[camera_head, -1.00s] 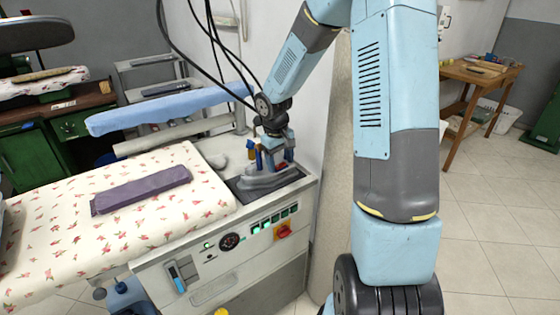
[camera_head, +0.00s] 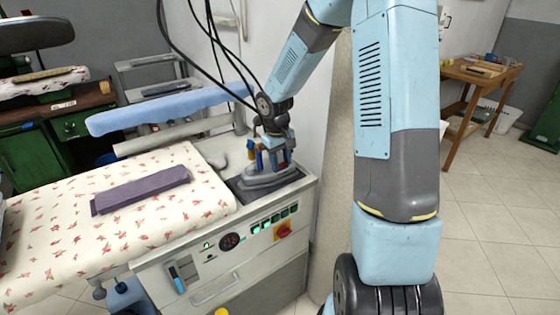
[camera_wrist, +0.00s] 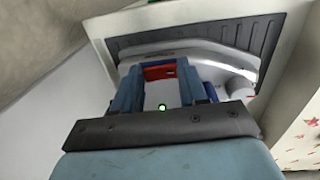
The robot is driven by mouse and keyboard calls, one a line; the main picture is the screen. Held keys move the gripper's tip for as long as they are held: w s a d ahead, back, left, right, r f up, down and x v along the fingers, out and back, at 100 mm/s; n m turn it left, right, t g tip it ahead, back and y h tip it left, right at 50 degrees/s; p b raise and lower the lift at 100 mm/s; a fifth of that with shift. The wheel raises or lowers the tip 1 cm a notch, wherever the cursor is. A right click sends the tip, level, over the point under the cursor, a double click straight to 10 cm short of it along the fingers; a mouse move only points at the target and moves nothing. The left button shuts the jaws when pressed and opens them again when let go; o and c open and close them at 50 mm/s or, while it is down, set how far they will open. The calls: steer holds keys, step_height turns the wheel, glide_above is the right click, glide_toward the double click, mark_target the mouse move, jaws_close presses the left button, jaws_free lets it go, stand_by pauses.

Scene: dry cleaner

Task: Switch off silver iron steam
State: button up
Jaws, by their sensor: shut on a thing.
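The silver iron (camera_head: 268,182) sits on a dark rest pad (camera_head: 240,196) at the back right corner of the ironing station. My gripper (camera_head: 271,162) points down at the iron's upper part from above. In the wrist view, my gripper (camera_wrist: 160,78) has its blue fingers around a whitish part with a small green light, and a red piece shows between them. The silver body of the iron (camera_wrist: 205,48) lies just beyond the fingertips. My gripper is shut on the iron's upper part. The fingers hide the exact contact, and I cannot make out a steam switch.
The station's front panel (camera_head: 215,265) has a gauge, a row of green-lit switches and a red knob (camera_head: 283,231). A folded purple cloth (camera_head: 145,188) lies on the floral ironing board (camera_head: 80,240). Black cables hang behind my wrist. A wall stands close to the right.

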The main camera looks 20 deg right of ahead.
mark_target(281, 166)
steer(key=shift+y, duration=0.6)
steer(key=shift+g, duration=0.3)
steer(key=o, duration=1.1)
steer(key=shift+c, duration=0.2)
step_height(281, 166, up, 14)
steer(key=shift+f, duration=0.2)
steer(key=shift+d, duration=0.1)
